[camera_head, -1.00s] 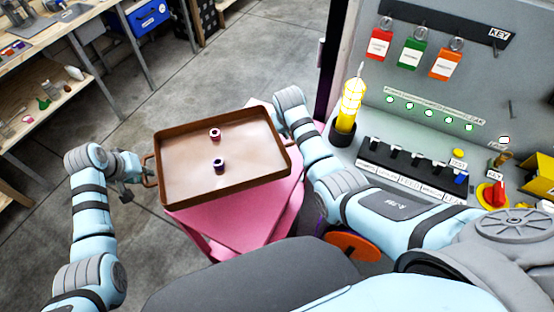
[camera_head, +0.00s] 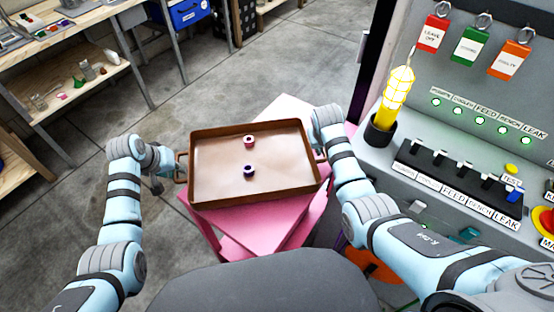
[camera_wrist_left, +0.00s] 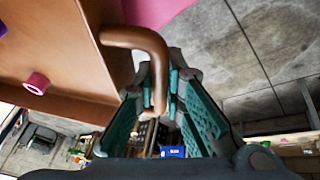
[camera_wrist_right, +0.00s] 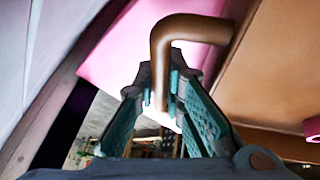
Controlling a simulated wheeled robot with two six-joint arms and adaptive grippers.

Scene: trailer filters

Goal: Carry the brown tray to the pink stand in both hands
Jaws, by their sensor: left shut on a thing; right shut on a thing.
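The brown tray (camera_head: 215,182) is held out in front of me in the head view, roughly level, with a pink spool (camera_head: 249,141) and a dark purple spool (camera_head: 249,170) standing in it. The pink stand (camera_head: 270,228) is below and behind the tray, which hides much of its top. I cannot tell whether the tray touches it. My left gripper (camera_wrist_left: 160,100) is shut on the tray's left handle (camera_wrist_left: 140,37). My right gripper (camera_wrist_right: 165,95) is shut on the right handle (camera_wrist_right: 188,24); in the head view my arm mostly hides that grip.
A grey control panel (camera_head: 450,130) with switches, tags and a lit yellow lamp (camera_head: 396,93) stands close on the right, beside my right arm. A wooden workbench (camera_head: 60,45) with shelves is at the far left. Open concrete floor (camera_head: 240,85) lies between them.

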